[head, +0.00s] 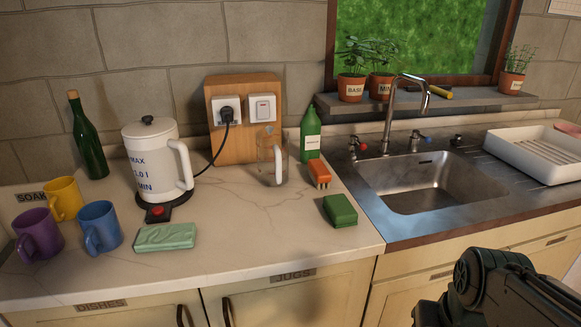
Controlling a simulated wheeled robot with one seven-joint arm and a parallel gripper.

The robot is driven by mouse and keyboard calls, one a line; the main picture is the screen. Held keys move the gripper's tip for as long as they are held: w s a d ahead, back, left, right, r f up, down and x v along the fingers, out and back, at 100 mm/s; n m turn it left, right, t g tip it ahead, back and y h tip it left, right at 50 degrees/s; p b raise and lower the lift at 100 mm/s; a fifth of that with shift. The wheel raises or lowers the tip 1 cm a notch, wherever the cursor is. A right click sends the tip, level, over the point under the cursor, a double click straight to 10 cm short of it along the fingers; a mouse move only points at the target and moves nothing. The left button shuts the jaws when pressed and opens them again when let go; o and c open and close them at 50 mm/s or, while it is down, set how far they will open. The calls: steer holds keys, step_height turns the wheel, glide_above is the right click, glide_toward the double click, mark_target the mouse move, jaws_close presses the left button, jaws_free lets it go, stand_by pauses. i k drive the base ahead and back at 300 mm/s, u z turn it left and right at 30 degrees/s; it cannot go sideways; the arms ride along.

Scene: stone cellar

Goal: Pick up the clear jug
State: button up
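The clear jug (268,156) stands upright on the pale marble counter (260,225), just in front of the wooden socket board. It is see-through, with a handle on its near side, so its outline is faint. A green bottle stands close to its right and a kettle farther to its left. A dark part of my arm shows at the bottom right, well apart from the jug. My gripper itself is not in view.
A white kettle (150,160) is plugged into the wooden board (237,142). The steel sink (430,185) has a tall tap (388,115).

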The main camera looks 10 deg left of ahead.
mark_target(271, 143)
steer(key=z, duration=0.05)
steer(key=k, duration=0.2)
steer(key=u, duration=0.9)
